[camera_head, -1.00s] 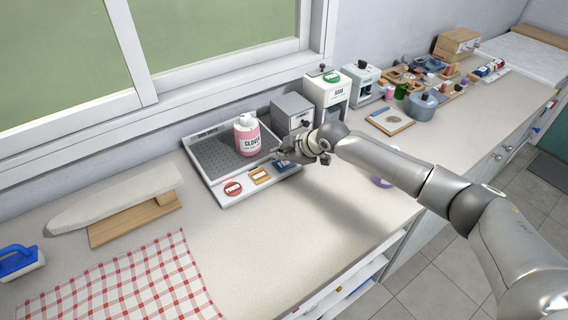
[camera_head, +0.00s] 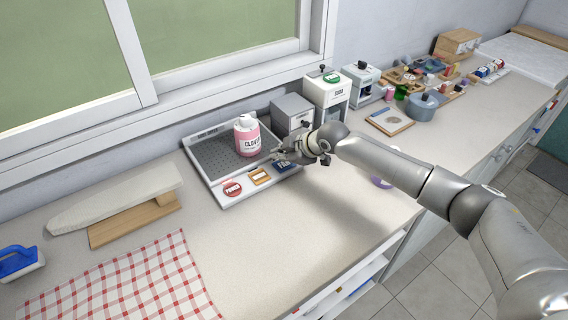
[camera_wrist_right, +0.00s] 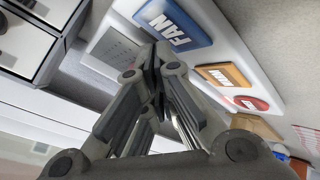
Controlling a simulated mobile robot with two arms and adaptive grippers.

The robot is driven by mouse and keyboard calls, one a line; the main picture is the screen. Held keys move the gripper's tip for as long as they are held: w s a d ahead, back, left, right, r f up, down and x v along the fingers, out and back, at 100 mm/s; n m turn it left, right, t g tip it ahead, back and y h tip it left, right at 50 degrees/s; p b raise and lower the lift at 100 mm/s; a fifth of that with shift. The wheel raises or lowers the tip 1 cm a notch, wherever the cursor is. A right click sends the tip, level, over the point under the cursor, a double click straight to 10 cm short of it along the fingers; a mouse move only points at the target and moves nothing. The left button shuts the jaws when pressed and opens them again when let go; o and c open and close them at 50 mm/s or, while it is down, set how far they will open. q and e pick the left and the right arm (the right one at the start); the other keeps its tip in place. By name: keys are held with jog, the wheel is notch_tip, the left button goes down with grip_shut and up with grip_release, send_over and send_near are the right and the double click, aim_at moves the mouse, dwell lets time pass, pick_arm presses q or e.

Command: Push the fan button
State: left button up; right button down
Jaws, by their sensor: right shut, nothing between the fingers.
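My left gripper is not in view.
An orange button (camera_head: 260,176) and a red button (camera_head: 232,188) sit left of the fan button. A pink-labelled bottle (camera_head: 247,137) stands on the unit's grey grate. A grey box (camera_head: 291,114) and white dispenser (camera_head: 326,98) stand behind. The counter in front is clear.

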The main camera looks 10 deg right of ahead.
aim_at(281, 165)
jog(key=shift+f, duration=0.15)
jog(key=shift+f, duration=0.3)
jog(key=shift+f+b, duration=0.25)
jog(key=shift+b, duration=0.05)
dwell(0.4)
jog(key=shift+r+p, duration=0.65)
notch_tip(281, 165, up, 6)
jog(key=p, duration=0.5)
dwell(0.3)
